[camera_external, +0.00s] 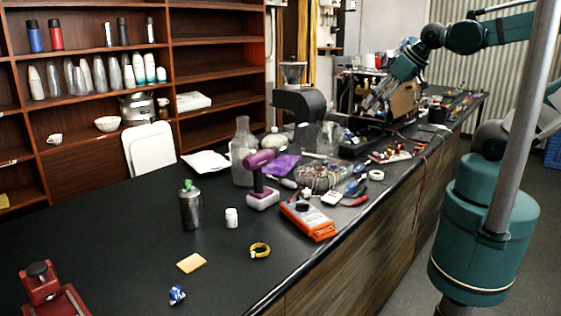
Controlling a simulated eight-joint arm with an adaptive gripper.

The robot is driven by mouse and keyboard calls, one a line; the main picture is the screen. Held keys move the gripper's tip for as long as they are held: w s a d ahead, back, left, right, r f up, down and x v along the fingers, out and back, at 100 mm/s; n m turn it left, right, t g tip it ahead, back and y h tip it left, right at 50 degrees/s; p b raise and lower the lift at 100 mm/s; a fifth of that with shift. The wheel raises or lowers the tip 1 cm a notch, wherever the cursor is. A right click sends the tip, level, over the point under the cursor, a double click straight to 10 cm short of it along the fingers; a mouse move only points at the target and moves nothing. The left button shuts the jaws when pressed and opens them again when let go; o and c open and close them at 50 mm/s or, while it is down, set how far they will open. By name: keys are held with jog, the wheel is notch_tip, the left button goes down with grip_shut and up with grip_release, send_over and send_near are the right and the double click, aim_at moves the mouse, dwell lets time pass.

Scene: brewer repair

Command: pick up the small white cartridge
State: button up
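A small white cylinder (231,218), which looks like the white cartridge, stands upright on the black counter (130,215). It is just right of a metal bottle with a green top (190,208). My gripper (372,103) is well away from it, above the far right part of the counter near a brown box-like machine. The fingers point down and to the left. They are small and dark against the clutter, so I cannot tell how far they are apart. I see nothing clearly held.
A purple and white drill (262,185), a glass bottle (243,150) and an orange meter (307,219) stand behind or right of the cylinder. A yellow tape ring (260,250) and a tan sponge (191,263) lie in front. The counter's left part is mostly clear.

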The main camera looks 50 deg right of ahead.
jog(key=shift+r, duration=2.65)
jog(key=w+a+r+n+g+y+p, duration=0.1)
jog(key=w+a+r+n, duration=0.2)
jog(key=w+a, duration=0.2)
jog(key=w+a+r+n+g, duration=0.1)
jog(key=w+a+r+n, duration=0.2)
jog(key=w+a, duration=0.15)
jog(key=n+g+h+p, duration=0.1)
jog(key=n+g+p, duration=0.3)
jog(key=n, duration=1.2)
send_over(231, 210)
jog(key=shift+g, duration=0.6)
notch_tip(231, 210, down, 33)
jog(key=shift+r+b, duration=0.15)
jog(key=shift+b, duration=0.15)
jog(key=shift+s+f, duration=0.1)
jog(key=shift+f, duration=0.15)
jog(key=shift+f, duration=1.3)
